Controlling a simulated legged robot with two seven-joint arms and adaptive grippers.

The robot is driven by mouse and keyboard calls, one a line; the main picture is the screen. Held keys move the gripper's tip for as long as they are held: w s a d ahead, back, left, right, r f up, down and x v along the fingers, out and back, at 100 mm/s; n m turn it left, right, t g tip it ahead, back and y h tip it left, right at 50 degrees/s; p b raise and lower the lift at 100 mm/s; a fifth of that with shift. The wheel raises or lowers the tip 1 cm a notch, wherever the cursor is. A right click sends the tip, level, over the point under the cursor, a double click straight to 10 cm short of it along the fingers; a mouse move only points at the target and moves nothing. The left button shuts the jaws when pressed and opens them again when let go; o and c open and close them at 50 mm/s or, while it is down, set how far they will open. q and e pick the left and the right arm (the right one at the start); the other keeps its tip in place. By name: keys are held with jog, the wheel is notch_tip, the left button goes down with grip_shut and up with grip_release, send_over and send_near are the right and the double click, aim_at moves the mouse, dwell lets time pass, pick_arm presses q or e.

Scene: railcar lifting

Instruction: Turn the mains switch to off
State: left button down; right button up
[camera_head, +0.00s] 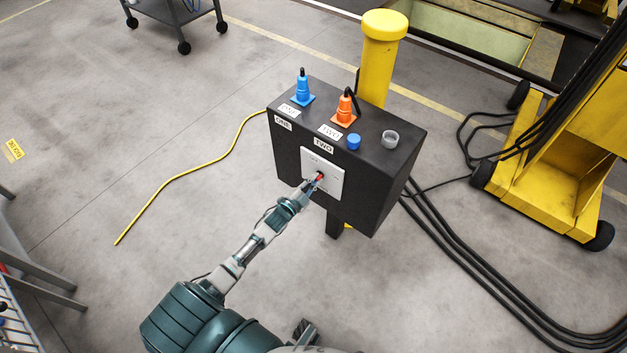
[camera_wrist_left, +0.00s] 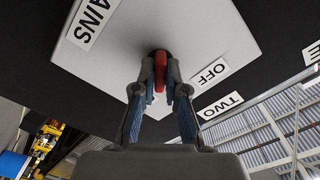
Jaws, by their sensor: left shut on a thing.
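The mains switch has a red handle (camera_head: 320,176) on a pale square plate (camera_head: 335,184) on the front of a black control box (camera_head: 365,198). In the left wrist view the red handle (camera_wrist_left: 160,70) stands between my fingers, with a "MAINS" label (camera_wrist_left: 95,18) at upper left and an "OFF" label (camera_wrist_left: 211,72) to the right. The handle lies along the line of my gripper, not toward the "OFF" label. My left gripper (camera_head: 313,183) is shut on the handle; it fills the lower middle of the wrist view (camera_wrist_left: 160,92).
A blue plug (camera_head: 303,89) and an orange plug (camera_head: 344,108) stand on the box top, beside a blue cap (camera_head: 353,142) and a grey socket (camera_head: 390,139). A yellow post (camera_head: 379,70) rises behind. Black cables (camera_head: 470,262) run right; a yellow cable (camera_head: 187,172) lies left.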

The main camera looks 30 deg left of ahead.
pick_arm(q)
jog(key=shift+s+f+n+p, duration=0.15)
jog(key=shift+n+p, duration=0.25)
jog(key=shift+n, duration=1.25)
jog(key=shift+f+n+p, duration=0.15)
jog(key=shift+n+p, duration=0.3)
jog(key=shift+n, duration=1.15)
jog(key=shift+s+f+n+p, duration=0.15)
jog(key=shift+n+p, duration=0.25)
jog(key=shift+n, duration=1.25)
pick_arm(e)
jog(key=s+f, duration=0.3)
jog(key=f, duration=0.3)
jog(key=shift+d+f, duration=0.2)
jog(key=shift+f, duration=0.1)
pick_arm(q)
jog(key=shift+w, duration=0.1)
pick_arm(e)
jog(key=shift+s, duration=0.15)
pick_arm(q)
jog(key=c, duration=1.2)
grip_release()
jog(key=shift+w+r, duration=0.1)
jog(key=shift+r, duration=0.05)
pick_arm(e)
jog(key=shift+a+f, duration=0.1)
pick_arm(q)
jog(key=s, duration=0.8)
jog(key=s+a, duration=0.1)
jog(key=s, duration=0.3)
